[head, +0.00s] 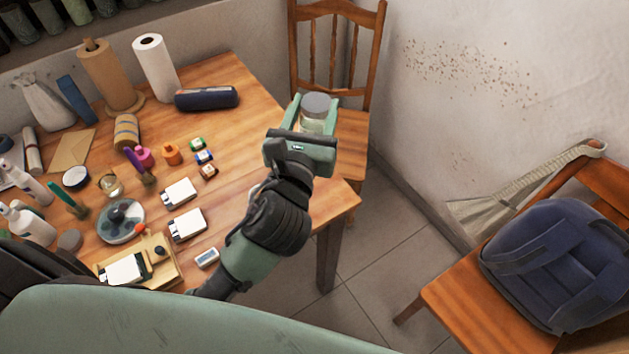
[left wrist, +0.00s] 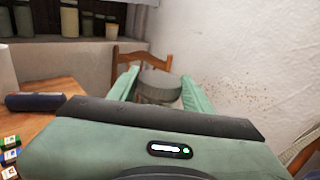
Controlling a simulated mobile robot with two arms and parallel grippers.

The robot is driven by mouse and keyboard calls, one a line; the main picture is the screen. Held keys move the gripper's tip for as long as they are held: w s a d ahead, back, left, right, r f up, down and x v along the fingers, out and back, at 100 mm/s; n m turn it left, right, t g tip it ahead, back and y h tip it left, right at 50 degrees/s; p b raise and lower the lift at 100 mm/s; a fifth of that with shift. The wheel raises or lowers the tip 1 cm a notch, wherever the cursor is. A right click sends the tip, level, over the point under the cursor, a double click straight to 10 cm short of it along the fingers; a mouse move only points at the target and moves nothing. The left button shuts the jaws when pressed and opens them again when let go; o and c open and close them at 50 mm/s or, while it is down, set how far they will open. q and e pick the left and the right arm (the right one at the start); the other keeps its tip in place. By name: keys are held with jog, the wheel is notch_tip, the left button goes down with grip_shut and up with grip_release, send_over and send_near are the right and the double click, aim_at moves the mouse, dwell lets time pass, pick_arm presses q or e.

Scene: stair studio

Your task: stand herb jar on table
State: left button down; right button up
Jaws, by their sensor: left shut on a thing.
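The herb jar (head: 313,113) is a clear jar with a grey lid. It is between the fingers of my left gripper (head: 314,108), which is shut on it. In the left wrist view the grey lid (left wrist: 159,84) shows between the two green fingers (left wrist: 159,92), and the gripper body hides the lower part. In the head view the jar looks upright, at the right edge of the table (head: 240,95), with a chair behind it. I cannot tell its exact height above the table or floor. My right gripper is not in view.
The table's left and middle are crowded with bottles, paper rolls (head: 155,68), small boxes and white lighter-like items (head: 180,193). A dark blue case (head: 207,98) lies near the back. A wooden chair (head: 350,125) stands behind the right corner. Bare wood shows near the right edge.

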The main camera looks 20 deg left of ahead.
pick_arm(q)
notch_tip(320, 180, down, 17)
jog(key=b, duration=0.6)
jog(key=shift+a+f, duration=0.15)
jog(key=shift+f, duration=0.05)
jog(key=shift+w, duration=0.1)
jog(key=shift+f+b, duration=0.15)
jog(key=shift+b, duration=0.15)
jog(key=c, duration=0.6)
grip_release()
jog(key=shift+c, duration=0.2)
jog(key=shift+r, duration=0.2)
